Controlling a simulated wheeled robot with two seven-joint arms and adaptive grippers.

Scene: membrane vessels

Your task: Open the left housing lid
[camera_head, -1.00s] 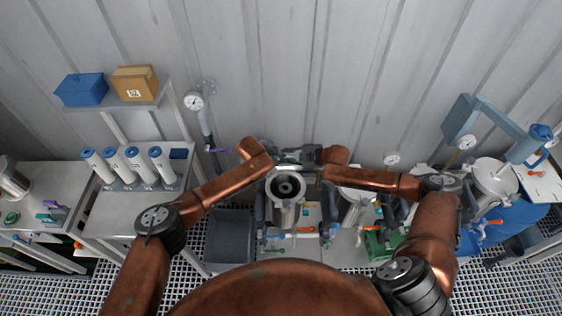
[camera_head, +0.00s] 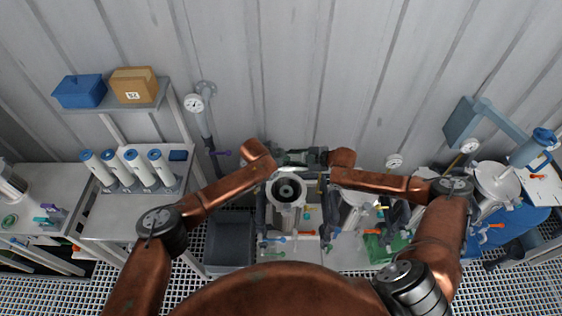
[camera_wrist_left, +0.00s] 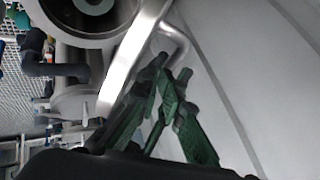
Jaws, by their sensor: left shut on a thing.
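The left housing (camera_head: 285,213) is a grey metal vessel in the middle of the head view. Its round mouth is uncovered and shows a dark inside with a ring in it. In the left wrist view, the lid (camera_wrist_left: 132,58) is seen edge-on as a bright metal band, raised beside the mouth. A bent metal handle (camera_wrist_left: 180,42) stands out from it. My left gripper (camera_wrist_left: 170,82), with green fingers, is shut on the handle; the exact contact is partly hidden. In the head view it is behind the mouth. My right gripper (camera_head: 318,156) is close beside it, its fingers not distinguishable.
A second vessel (camera_head: 354,212) stands to the right, partly under my right arm. Coloured valve handles (camera_head: 275,240) are in front of the housing. A corrugated wall (camera_head: 290,70) is close behind. A gauge pipe (camera_head: 205,125) rises at left.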

